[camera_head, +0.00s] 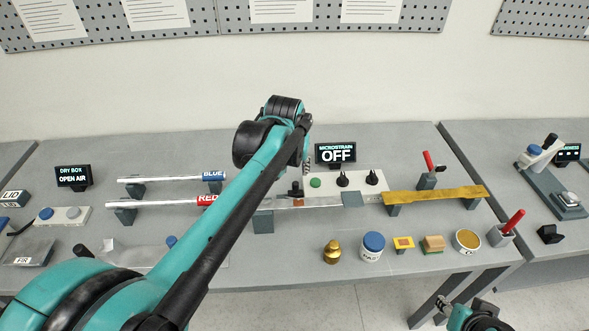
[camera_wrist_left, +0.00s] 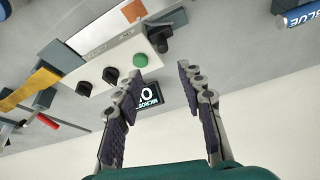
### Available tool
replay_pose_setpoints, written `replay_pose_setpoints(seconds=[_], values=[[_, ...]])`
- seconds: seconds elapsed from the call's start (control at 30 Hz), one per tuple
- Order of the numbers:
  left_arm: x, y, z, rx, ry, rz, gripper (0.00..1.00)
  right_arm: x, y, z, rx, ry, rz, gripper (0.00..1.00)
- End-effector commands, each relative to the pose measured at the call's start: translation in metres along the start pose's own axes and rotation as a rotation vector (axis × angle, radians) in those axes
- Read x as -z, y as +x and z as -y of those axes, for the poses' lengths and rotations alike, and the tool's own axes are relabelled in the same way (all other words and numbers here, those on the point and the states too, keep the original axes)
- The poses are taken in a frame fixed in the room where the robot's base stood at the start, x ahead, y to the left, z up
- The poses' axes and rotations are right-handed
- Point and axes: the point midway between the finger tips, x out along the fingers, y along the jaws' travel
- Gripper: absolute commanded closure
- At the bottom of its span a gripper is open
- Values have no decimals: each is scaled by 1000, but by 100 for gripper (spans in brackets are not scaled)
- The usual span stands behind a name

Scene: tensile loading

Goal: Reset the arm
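My left arm (camera_head: 225,210) reaches from the lower left up over the middle of the bench, bent at a black joint. Its gripper (camera_head: 306,165) is mostly hidden behind the arm in the head view. In the left wrist view the left gripper (camera_wrist_left: 160,82) is open and empty, its two fingers well apart. It hangs above the bench near the MICROSTRAIN display (camera_head: 336,153) and the white panel with a green button (camera_head: 316,183). Part of my right arm (camera_head: 472,316) shows low at the right, below the bench edge; its fingers cannot be made out clearly.
Red (camera_head: 160,203) and blue (camera_head: 170,179) labelled rods lie on supports at left. A yellow bar (camera_head: 435,194) rests on blocks at right. A brass weight (camera_head: 332,251), a blue-lidded jar (camera_head: 372,246) and small containers line the front. A red-handled tool (camera_head: 429,163) stands behind the bar.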

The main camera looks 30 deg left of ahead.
Motion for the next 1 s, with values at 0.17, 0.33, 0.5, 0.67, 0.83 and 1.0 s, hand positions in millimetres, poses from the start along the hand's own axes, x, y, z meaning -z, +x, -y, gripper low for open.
replay_pose_setpoints(seconds=[0.17,0.33,0.5,0.67,0.83,1.0], values=[[0,0,0,0,0,0,61,0,0,0,0,0,0,60],[0,0,0,0,0,0,61,0,0,0,0,0,0,60],[-16,-6,-8,-11,23,-18,61,0,0,0,0,0,0,60],[-69,-20,-27,-47,92,-76,61,0,0,0,0,0,0,60],[-135,-23,-44,-94,176,-152,61,0,0,0,0,0,0,60],[-179,-15,-53,-127,232,-205,61,0,0,0,0,0,0,60]])
